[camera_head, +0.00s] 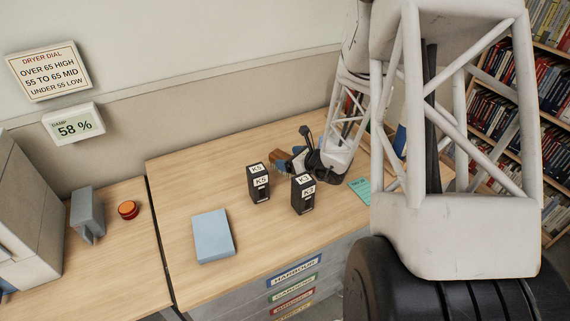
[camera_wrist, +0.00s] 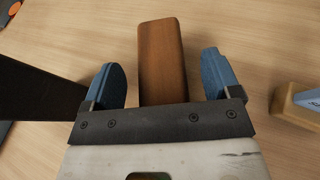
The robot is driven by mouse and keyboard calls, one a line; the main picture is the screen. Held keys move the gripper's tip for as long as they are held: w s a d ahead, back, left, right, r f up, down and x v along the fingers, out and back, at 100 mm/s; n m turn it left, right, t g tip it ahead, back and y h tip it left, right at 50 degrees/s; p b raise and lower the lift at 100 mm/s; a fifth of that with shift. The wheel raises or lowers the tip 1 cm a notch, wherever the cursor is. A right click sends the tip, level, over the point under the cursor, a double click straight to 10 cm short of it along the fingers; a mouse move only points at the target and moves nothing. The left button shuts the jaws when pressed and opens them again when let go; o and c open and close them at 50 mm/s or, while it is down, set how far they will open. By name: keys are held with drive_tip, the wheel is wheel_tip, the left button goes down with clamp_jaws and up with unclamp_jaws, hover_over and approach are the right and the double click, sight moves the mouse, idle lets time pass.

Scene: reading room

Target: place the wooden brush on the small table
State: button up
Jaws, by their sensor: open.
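The wooden brush (camera_wrist: 162,60) shows in the wrist view as a brown wooden block between my two blue fingertips; no bristles are visible. It also shows in the head view as a small brown piece (camera_head: 279,156) on the wooden worktop (camera_head: 180,160). My gripper (camera_wrist: 166,80) is open, with one finger on each side of the brush and gaps between. In the head view my gripper (camera_head: 292,160) is low over the worktop behind two black boxes. I cannot tell which surface is the small table.
Two black labelled boxes (camera_head: 259,182) (camera_head: 303,194) stand in front of my gripper. A pale blue block (camera_head: 213,236) lies on the worktop's left part. A pale wooden piece with a blue-grey top (camera_wrist: 297,105) is right of my gripper. A red button (camera_head: 128,210) sits farther left.

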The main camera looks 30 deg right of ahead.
drive_tip(key=shift+w+a+f, duration=0.1)
drive_tip(key=shift+w+f, duration=0.05)
drive_tip(key=shift+w, duration=0.1)
idle(0.4)
drive_tip(key=c, duration=1.1)
drive_tip(key=shift+c, duration=0.2)
drive_tip(key=shift+r, duration=0.2)
wheel_tip(320, 180, up, 10)
drive_tip(key=shift+f, duration=0.2)
idle(0.4)
